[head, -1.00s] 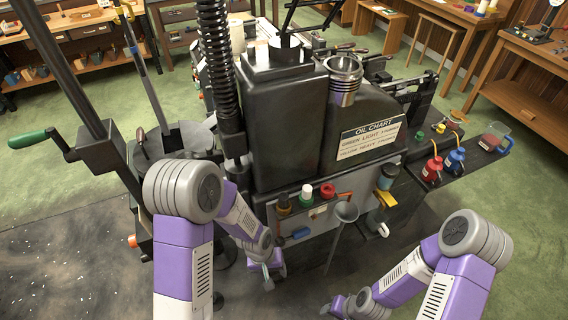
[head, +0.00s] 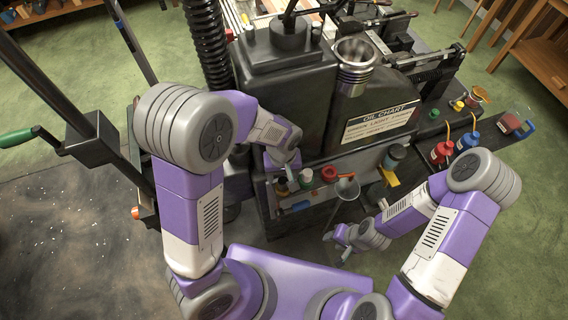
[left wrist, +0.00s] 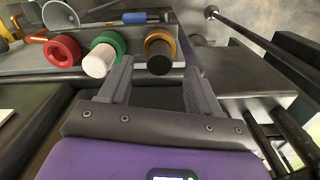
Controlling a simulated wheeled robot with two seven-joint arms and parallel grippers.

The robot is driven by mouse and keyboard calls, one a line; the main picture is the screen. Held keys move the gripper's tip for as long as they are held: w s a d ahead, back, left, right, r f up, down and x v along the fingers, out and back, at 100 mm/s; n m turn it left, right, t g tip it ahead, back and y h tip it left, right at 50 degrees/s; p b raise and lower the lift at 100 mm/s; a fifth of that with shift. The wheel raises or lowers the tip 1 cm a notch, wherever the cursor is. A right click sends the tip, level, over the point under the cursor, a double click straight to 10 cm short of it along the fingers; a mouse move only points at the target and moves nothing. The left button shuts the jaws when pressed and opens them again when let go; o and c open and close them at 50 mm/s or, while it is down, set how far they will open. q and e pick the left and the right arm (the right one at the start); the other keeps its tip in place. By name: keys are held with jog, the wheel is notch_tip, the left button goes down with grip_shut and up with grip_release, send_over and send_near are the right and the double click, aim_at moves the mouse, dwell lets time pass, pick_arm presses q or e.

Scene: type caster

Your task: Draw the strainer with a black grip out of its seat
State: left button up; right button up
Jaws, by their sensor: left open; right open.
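The strainer with a black grip shows in the left wrist view (left wrist: 159,56) as a black cylinder with a brass-coloured collar, set in the front ledge of the machine. In the head view its black grip (head: 282,187) is small, just below my left gripper (head: 289,169). In the left wrist view my left gripper (left wrist: 156,80) is open and empty, its fingers pointing at the ledge. My right gripper (head: 342,243) is open, low in front of the machine, away from the strainer.
A white grip with a green collar (left wrist: 102,58) and a red ring-shaped one (left wrist: 63,51) sit beside the black grip. A funnel (head: 347,189) and a blue handle (head: 300,206) are close by. The oil-chart tank (head: 380,122) rises behind. Floor in front is open.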

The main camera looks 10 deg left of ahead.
aim_at(283, 179)
pick_arm(q)
jog(key=shift+f, duration=2.25)
jog(key=shift+w, duration=0.1)
jog(key=shift+c, duration=0.3)
grip_shut()
